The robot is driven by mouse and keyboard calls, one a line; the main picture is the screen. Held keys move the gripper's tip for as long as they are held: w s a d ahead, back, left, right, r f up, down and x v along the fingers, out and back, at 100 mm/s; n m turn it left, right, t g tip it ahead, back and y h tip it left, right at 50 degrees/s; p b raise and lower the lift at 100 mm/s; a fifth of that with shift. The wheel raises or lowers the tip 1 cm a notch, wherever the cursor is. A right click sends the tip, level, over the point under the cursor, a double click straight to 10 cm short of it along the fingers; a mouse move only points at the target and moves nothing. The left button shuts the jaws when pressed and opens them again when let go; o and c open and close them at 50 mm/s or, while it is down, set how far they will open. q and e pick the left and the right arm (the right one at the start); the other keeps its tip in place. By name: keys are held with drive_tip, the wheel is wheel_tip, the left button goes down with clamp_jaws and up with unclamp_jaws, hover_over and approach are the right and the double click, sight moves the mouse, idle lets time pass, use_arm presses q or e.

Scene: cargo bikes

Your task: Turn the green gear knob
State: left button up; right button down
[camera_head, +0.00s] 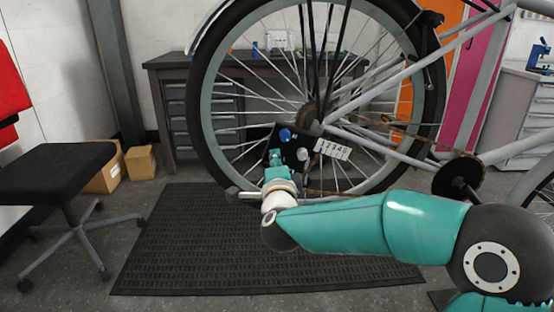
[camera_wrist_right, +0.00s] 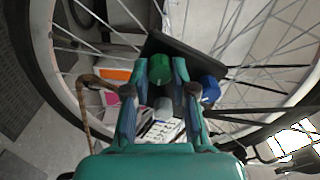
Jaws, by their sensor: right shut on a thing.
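The green gear knob (camera_wrist_right: 160,69) sits on a dark panel (camera_wrist_right: 182,47) in front of the bicycle's rear wheel. My right gripper (camera_wrist_right: 157,68) has its two fingers on either side of the green knob and is shut on it. In the head view, my right gripper (camera_head: 275,160) reaches the left part of the panel and hides the green knob. A blue knob (camera_head: 285,134) and a light grey knob (camera_head: 303,153) sit on the same panel. The blue knob (camera_wrist_right: 209,90) is right of the fingers in the wrist view. My left gripper is not in view.
A numbered white plate (camera_head: 332,149) is right of the panel. The spoked rear wheel (camera_head: 205,125) stands behind it. A black stool (camera_head: 60,170) and cardboard boxes (camera_head: 140,162) are at left. The black floor mat (camera_head: 190,235) is clear at left.

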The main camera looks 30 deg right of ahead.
drive_tip(key=shift+a+f+n+p, duration=0.15)
drive_tip(key=shift+n+p, duration=0.75)
drive_tip(key=shift+n, duration=1.2)
drive_tip(key=shift+f+n+p, duration=0.2)
drive_tip(key=shift+n+p, duration=0.65)
drive_tip(key=shift+n, duration=1.25)
drive_tip(key=c, duration=0.9)
unclamp_jaws()
drive_tip(key=shift+c, duration=0.2)
drive_tip(key=shift+r, duration=0.15)
drive_tip(key=v, duration=1.2)
